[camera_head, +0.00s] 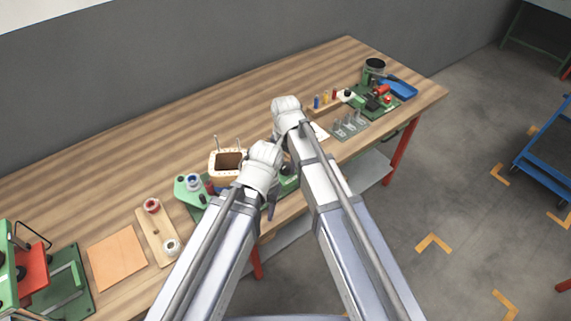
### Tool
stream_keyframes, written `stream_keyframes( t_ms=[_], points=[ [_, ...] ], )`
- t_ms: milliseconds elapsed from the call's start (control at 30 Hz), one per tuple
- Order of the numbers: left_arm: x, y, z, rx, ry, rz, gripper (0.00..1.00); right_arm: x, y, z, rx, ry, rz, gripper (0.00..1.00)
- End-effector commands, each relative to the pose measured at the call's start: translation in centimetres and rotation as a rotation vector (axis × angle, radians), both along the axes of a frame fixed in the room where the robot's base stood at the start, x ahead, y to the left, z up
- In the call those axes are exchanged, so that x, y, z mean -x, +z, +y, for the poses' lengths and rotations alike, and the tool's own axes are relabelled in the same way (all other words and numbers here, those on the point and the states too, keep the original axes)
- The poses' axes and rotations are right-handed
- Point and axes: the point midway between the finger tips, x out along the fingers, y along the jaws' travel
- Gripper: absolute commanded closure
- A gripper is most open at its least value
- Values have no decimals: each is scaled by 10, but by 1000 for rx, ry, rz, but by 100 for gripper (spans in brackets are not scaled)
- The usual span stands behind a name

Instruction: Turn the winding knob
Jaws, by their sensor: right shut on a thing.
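The winding machine (185,191), a green base with a blue-and-white spool, stands at the front of the table. Its right end (290,184) shows between my two arms, with a dark round part on it. My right gripper (279,139) is under its white wrist, shut on the winding knob, which is mostly hidden behind my arms. My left gripper (268,190) is over the machine, largely covered by its own wrist, so its fingers cannot be made out.
A wooden coil former (229,162) stands behind the machine. A board with spools (158,230), an orange sheet (117,257) and a green press (66,285) lie left. Metal pins on a plate (350,124) and a green fixture (374,101) stand right. The back of the table is clear.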

Motion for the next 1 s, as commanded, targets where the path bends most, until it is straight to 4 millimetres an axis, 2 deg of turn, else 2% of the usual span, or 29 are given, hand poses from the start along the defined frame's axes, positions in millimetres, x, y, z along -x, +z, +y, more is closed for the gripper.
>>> stream_keyframes(
  t_ms=[667, 700, 900, 1000],
  points=[
    [0, 0, 0, 0, 0, 0, 51, 0, 0, 0, 0, -11, 0, 100],
    [0, 0, 0, 0, 0, 0, 51, 0, 0, 0, 0, -11, 0, 45],
    [0, 0, 0, 0, 0, 0, 51, 0, 0, 0, 0, -11, 0, 23],
    [0, 0, 0, 0, 0, 0, 51, 0, 0, 0, 0, -11, 0, 20]
  ],
)
